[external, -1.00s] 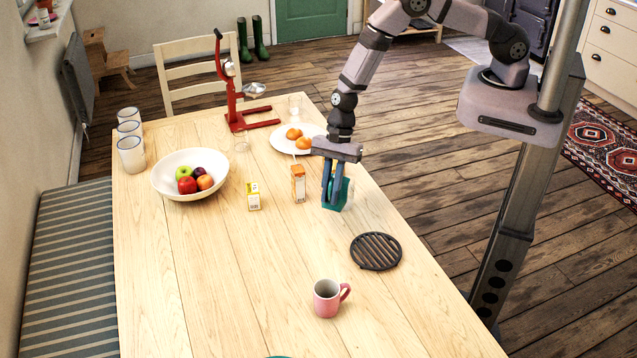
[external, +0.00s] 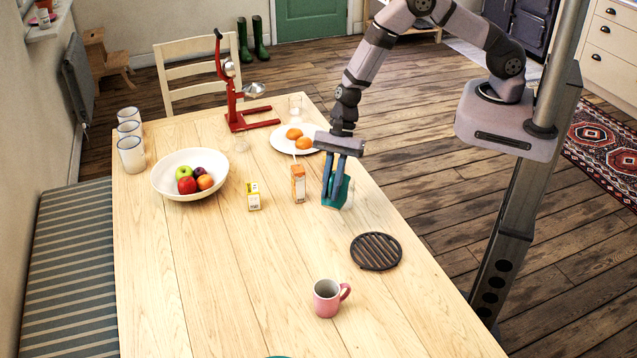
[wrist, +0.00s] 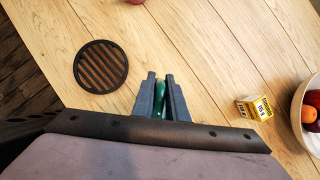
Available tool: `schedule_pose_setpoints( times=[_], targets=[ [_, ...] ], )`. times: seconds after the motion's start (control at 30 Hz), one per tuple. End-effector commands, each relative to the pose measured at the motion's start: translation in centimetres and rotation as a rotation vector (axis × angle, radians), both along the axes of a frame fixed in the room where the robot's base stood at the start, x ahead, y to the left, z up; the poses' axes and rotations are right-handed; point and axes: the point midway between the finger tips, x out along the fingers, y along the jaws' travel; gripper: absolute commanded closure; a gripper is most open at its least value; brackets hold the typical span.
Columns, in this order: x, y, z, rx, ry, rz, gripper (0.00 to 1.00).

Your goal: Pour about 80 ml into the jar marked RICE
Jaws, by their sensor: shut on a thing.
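Several white jars stand at the far left: a back one (external: 128,114), a middle one (external: 130,130) and a front one (external: 132,155). No lettering on them is readable, so I cannot tell which is RICE.
An orange carton (external: 298,184) and a yellow-and-white carton (external: 253,197) stand left of my gripper. A fruit bowl (external: 165,184), a plate of oranges (external: 278,140) and a red stand (external: 235,112) are farther back. A black trivet (external: 376,251) and pink mug (external: 326,299) are nearer.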

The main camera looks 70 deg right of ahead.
Motion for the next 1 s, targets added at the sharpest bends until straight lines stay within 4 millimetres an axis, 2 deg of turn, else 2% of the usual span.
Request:
schedule_pose_setpoints(
  times=[1.0],
  targets=[
    [0.1, -0.5, 1.3, 0.126, 0.000, 0.000, 1.00]
  ],
)
